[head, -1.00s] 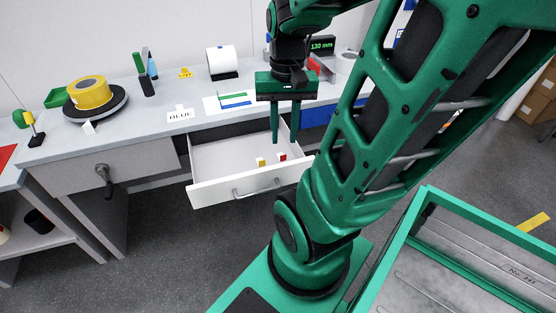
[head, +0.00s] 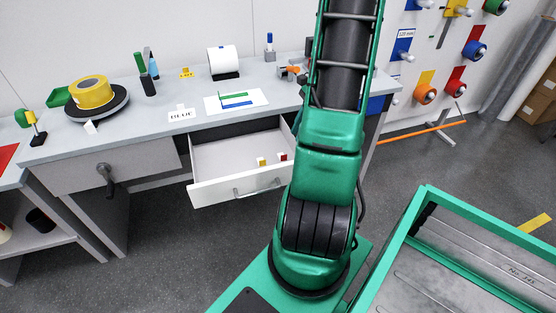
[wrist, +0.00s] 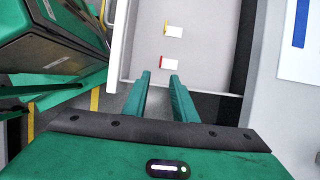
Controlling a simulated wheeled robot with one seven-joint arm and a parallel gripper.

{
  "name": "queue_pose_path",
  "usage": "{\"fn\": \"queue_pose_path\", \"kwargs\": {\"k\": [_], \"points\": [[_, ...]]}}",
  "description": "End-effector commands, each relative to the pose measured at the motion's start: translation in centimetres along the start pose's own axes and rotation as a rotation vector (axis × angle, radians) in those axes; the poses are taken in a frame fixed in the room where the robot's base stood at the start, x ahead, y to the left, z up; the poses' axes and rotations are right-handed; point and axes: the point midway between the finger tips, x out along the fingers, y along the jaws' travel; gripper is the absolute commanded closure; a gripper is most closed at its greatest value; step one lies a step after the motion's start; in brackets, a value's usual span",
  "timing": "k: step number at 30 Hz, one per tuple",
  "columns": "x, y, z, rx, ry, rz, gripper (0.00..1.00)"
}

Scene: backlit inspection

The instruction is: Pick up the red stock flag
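The red stock flag (head: 283,157) is a small white tag with a red edge, on the floor of the open white drawer (head: 243,184). In the wrist view the flag (wrist: 175,62) lies just beyond my fingertips, slightly right of the line between them. My gripper (wrist: 160,78) is open and empty, with a clear gap between its two green fingers. It appears to be above the drawer's right end, not touching the flag. In the head view my arm hides the gripper.
A similar tag with a yellow edge (head: 261,161) lies in the drawer near the red one, and also shows in the wrist view (wrist: 174,30). The workbench (head: 150,108) overhangs the drawer's back.

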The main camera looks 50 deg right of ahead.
Motion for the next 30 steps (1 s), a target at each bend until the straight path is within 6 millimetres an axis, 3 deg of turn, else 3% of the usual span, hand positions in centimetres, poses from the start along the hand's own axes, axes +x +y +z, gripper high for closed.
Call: {"fn": "queue_pose_path", "kwargs": {"k": [9, 16, 25, 30], "points": [[4.4, 0.0, 0.1, 0.002, -0.002, 0.003, 0.75], [5.8, 0.0, 0.2, 0.001, -0.002, 0.003, 0.75], [9.7, -0.3, 0.7, 0.001, -0.002, 0.003, 0.75], [10.4, -0.4, 0.6, 0.001, 0.000, 0.001, 0.75]]}}
